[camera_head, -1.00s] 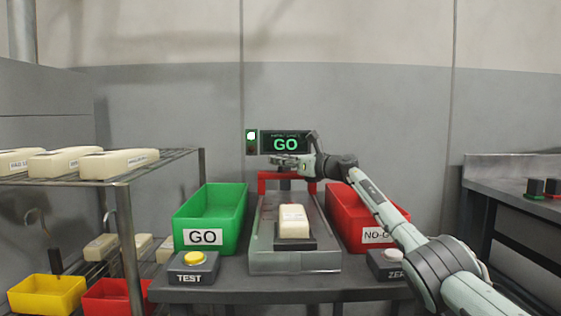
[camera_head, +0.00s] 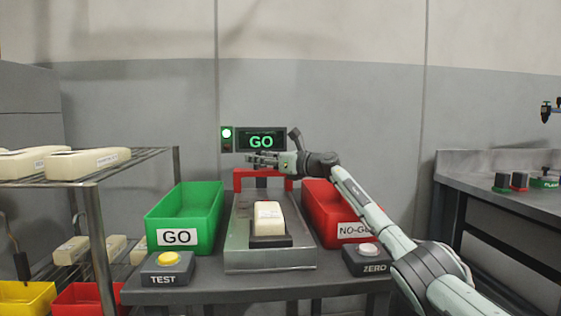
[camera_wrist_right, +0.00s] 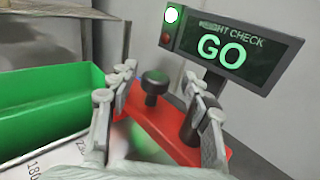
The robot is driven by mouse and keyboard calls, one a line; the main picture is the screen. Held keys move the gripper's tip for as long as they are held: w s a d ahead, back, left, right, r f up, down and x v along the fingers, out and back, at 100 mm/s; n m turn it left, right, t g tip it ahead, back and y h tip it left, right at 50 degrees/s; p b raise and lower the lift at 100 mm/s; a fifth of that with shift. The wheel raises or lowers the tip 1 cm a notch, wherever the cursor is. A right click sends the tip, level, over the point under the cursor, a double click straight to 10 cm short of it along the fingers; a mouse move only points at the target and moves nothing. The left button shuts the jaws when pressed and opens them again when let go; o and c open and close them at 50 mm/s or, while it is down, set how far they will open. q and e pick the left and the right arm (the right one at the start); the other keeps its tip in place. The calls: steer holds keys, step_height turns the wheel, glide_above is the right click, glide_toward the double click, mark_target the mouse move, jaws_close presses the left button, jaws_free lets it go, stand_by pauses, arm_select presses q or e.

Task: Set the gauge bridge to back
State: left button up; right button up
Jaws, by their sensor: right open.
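The gauge bridge (camera_head: 241,181) is a red bridge across the far end of the grey gauge bed (camera_head: 303,258). In the right wrist view the red bridge (camera_wrist_right: 180,148) carries a dark round knob (camera_wrist_right: 154,82) on top. My right gripper (camera_head: 250,158) is above the bridge in the head view and hides part of it. In the wrist view my right gripper (camera_wrist_right: 160,82) is open, with its fingers apart on either side of the knob; I cannot tell whether they touch it. A cream block (camera_head: 267,219) sits on the bed in front of the bridge. My left gripper is not in view.
A display (camera_head: 261,141) reading GO stands behind the bridge, with a green lamp lit. A green GO bin (camera_head: 184,212) and a red NO-GO bin (camera_head: 322,210) flank the bed. TEST (camera_head: 170,262) and ZERO (camera_head: 367,254) buttons are in front.

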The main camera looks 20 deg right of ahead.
steer(key=v, duration=1)
steer(key=shift+s, duration=0.1)
